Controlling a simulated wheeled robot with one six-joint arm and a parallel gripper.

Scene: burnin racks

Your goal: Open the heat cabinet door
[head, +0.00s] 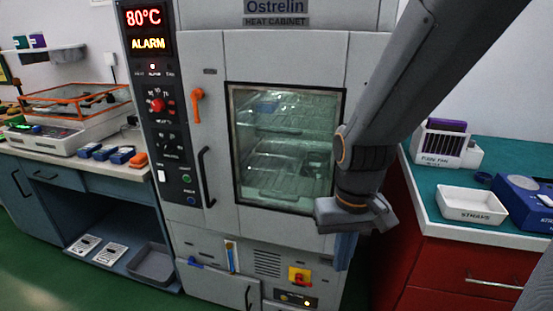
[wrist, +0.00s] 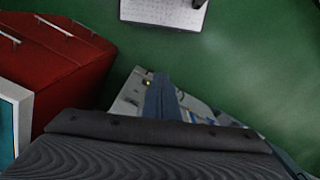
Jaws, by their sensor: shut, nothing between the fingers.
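The grey heat cabinet (head: 275,45) stands in the middle of the head view. Its door (head: 215,75) is closed, with a large window (head: 285,145) showing wire shelves inside. A black vertical handle (head: 205,178) is on the door's left side, with an orange latch lever (head: 197,107) above it. The panel on the left reads 80°C and ALARM (head: 149,43). My gripper (head: 345,252) points down in front of the cabinet's lower right, away from handle and lever. It is shut and empty, and also shows in the wrist view (wrist: 162,98). My arm hides part of the door's right side.
A red drawer unit (head: 450,275) with a teal top, a STRAPS tray (head: 472,205) and a blue box stands close on the right. A bench (head: 60,175) with instruments is on the left. Green floor is free at front left.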

